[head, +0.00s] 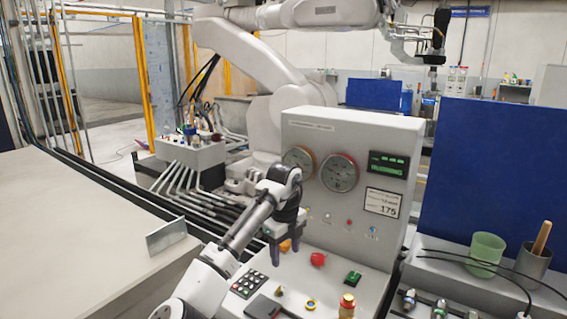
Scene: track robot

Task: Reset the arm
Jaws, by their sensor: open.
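My gripper (281,254) is in the middle of the head view, fingers pointing down, above the sloped desk of a grey control console (323,262). Its fingers are apart, and I see nothing held between them. An orange part (285,246) shows close to the fingers; I cannot tell whether it belongs to the console. My arm reaches up from the lower left to the gripper. The console's upright panel (347,160) stands right behind the gripper and carries two round gauges (338,173), a green display and a label reading 175.
A red knob (317,259), a green switch (352,278), a red button (347,301) and a keypad (248,284) sit on the console desk. A green cup (486,252) and a grey cup (532,262) stand at right. The left table (75,240) is mostly clear, with a metal plate (167,237).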

